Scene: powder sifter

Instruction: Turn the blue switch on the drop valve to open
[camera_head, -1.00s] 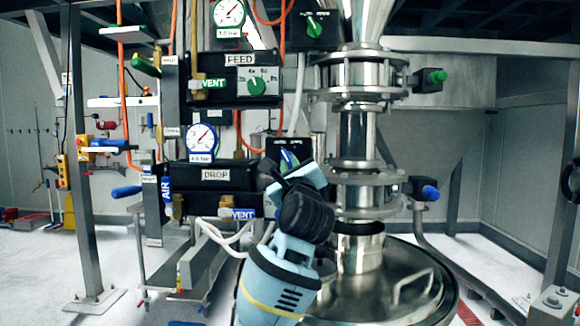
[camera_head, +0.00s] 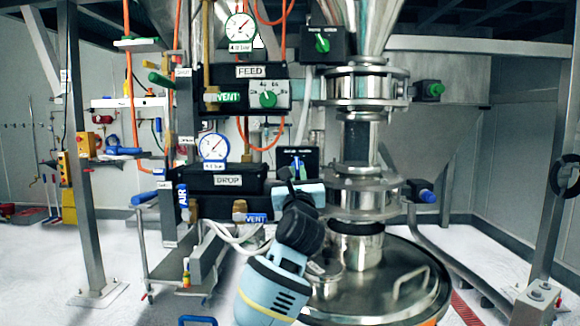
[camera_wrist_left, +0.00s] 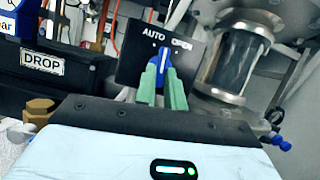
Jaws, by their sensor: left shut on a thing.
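The blue switch (camera_wrist_left: 165,71) sits on a dark panel (camera_wrist_left: 128,50) labelled AUTO and OPEN in the left wrist view. Its white line stands near vertical in that picture, between the two labels. My left gripper (camera_wrist_left: 163,85) is shut on the switch, with one green finger on each side. In the head view, my left gripper (camera_head: 297,182) reaches up to the small dark switch box (camera_head: 311,155) beside the DROP unit (camera_head: 225,180). The gripper hides most of the switch there. The drop valve (camera_head: 362,192) is right of it. My right gripper is not in view.
The FEED unit (camera_head: 249,85) with a green knob is above. A clear sight tube (camera_head: 359,143) joins the valves. White hoses (camera_head: 238,237) hang below the DROP unit. A round metal lid (camera_head: 372,283) lies under the valve. Open floor is at the left.

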